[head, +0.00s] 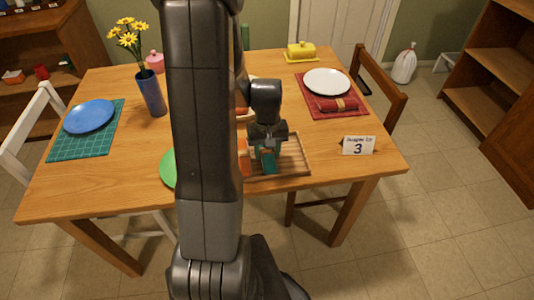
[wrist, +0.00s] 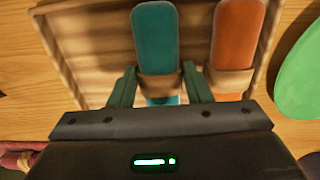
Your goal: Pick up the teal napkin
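The teal napkin (wrist: 156,38) is a rolled cloth with a tan ring (wrist: 158,86) around it. It lies in a slatted wooden tray (wrist: 85,60) beside a rolled orange napkin (wrist: 238,35). In the head view the teal napkin (head: 268,163) shows just below my gripper (head: 267,148), over the wooden tray (head: 298,158). In the wrist view the fingers of my gripper (wrist: 158,72) stand apart on either side of the teal napkin, near its ring, with narrow gaps visible. The right finger is between the two napkins. My gripper's body hides the napkin's near end.
A green plate (head: 168,168) is left of the tray, partly behind my arm. A sign (head: 358,146) with a 3 stands at the right. A blue vase (head: 152,92) with flowers, a blue plate (head: 89,117), and a white plate (head: 327,81) with a red napkin (head: 337,104) are farther away.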

